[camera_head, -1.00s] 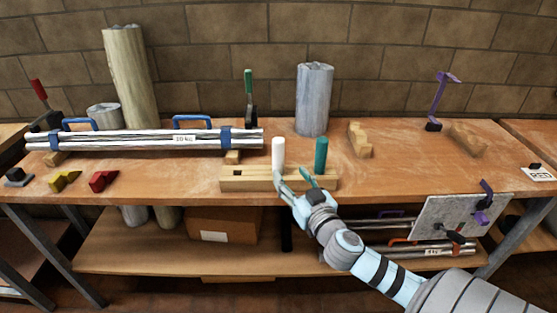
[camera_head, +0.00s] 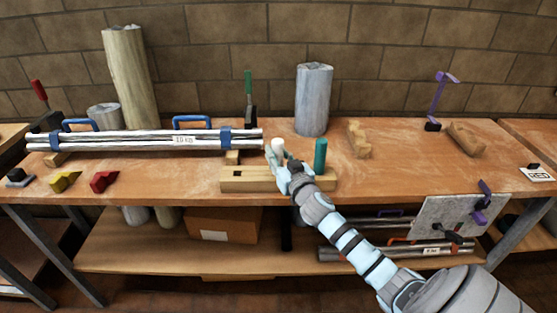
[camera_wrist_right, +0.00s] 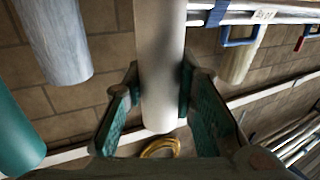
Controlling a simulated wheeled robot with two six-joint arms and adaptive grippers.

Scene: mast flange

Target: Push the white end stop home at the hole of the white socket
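The white end stop (camera_head: 278,146) is a smooth upright white cylinder at the wooden block (camera_head: 250,184) on the bench. My right gripper (camera_head: 278,158) has its fingers on both sides of it, with its top showing above them. In the right wrist view the white end stop (camera_wrist_right: 160,65) runs between the two fingertips (camera_wrist_right: 160,85), which appear to touch its sides. The arm hides its foot, and I cannot make out a white socket or how deep it sits. My left gripper is not in view.
A teal post (camera_head: 320,154) stands close on the right of the gripper. A dark slot (camera_head: 238,173) shows in the block's left part.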

